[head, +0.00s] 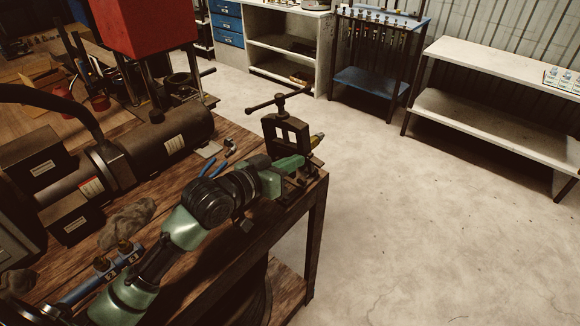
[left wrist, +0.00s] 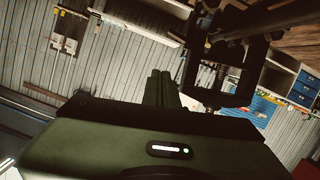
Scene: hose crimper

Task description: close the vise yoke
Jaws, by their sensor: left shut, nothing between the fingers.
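The vise yoke (head: 286,133) is a dark upright frame with a T-handled screw on top, at the far right corner of the wooden workbench. My left gripper (head: 291,163) is green and shut with nothing in it, low beside the yoke's front side. The arm and gripper hide the lower part of the vise. In the left wrist view the gripper's fingers (left wrist: 160,88) are together, and the dark yoke frame (left wrist: 222,75) shows to their right. I cannot tell whether the fingers touch the yoke or whether it is latched. My right gripper is not in view.
A blue rack (head: 372,82) and white shelf (head: 490,65) stand beyond. The floor to the right is clear.

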